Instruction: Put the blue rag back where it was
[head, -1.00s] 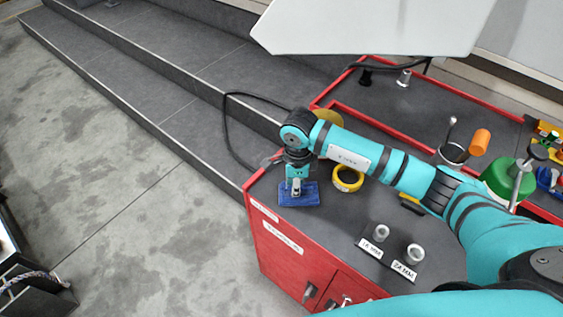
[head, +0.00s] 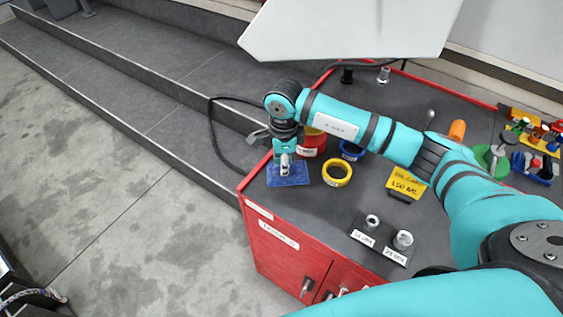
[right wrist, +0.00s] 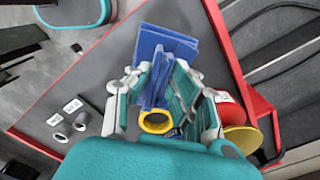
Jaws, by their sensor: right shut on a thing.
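The blue rag (head: 288,178) is a flat blue piece at the left corner of the red cart's dark top (head: 330,215). My right gripper (head: 286,163) reaches it from above and is shut on it. In the right wrist view the rag (right wrist: 165,45) is folded and pinched between the fingers of the gripper (right wrist: 158,95). I cannot tell whether the rag touches the cart top or hangs just above it. My left gripper is not in view.
A yellow ring (head: 337,173), a blue ring (head: 352,150) and a red ring-like container (head: 312,146) stand close to the rag. A yellow labelled box (head: 404,184) and two metal sockets (head: 403,239) are further right. The cart's red rim (head: 262,167) runs beside the rag.

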